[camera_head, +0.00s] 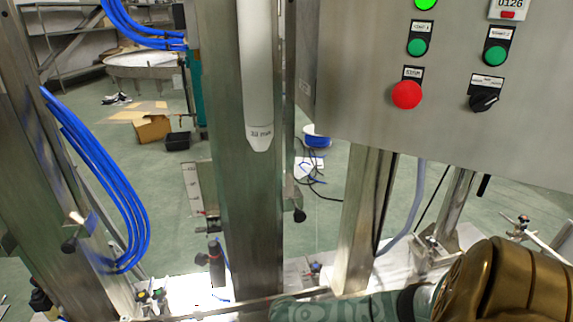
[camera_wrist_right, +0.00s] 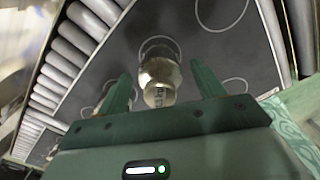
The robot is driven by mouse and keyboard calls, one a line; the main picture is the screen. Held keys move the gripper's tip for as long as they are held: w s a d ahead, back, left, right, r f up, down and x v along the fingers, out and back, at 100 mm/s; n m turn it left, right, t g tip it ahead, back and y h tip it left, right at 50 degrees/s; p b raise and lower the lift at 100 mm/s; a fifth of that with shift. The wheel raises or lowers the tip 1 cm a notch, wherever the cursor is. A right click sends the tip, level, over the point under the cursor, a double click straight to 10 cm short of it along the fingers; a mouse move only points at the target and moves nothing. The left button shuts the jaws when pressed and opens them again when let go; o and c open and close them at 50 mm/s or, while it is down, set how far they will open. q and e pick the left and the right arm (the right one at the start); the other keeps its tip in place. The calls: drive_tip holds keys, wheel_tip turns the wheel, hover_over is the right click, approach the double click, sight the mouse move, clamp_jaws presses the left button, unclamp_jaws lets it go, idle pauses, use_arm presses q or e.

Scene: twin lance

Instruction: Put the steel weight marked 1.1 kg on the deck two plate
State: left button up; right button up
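A shiny metal weight (camera_wrist_right: 159,76) with a small pale label shows in the right wrist view. The label's text is too small to read. It is on a dark plate (camera_wrist_right: 207,50) with thin pale circles, and one ring or circle shows just behind its top. My right gripper (camera_wrist_right: 160,72) is open, with a green finger on each side of the weight and visible gaps between. Another object, partly hidden behind the left finger, is too unclear to name. My left gripper is not in view. No weight shows in the head view.
Grey rollers (camera_wrist_right: 66,50) run along the dark plate's left side. In the head view, a steel control panel (camera_head: 450,130) with buttons fills the upper right. Steel posts (camera_head: 240,200) and blue hoses (camera_head: 100,170) stand at the middle and left. My brass-coloured arm is at lower right.

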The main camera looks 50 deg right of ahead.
drive_tip(key=shift+r, duration=0.1)
wheel_tip(320, 180, up, 11)
drive_tip(key=p, duration=0.7)
drive_tip(key=shift+r, duration=0.2)
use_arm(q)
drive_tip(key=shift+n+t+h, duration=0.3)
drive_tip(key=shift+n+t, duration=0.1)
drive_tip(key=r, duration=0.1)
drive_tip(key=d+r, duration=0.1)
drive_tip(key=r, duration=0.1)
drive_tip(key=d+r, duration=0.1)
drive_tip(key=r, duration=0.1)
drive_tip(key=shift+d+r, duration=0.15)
use_arm(e)
drive_tip(key=shift+r, duration=0.35)
drive_tip(key=shift+s+f, duration=0.1)
drive_tip(key=shift+s, duration=0.05)
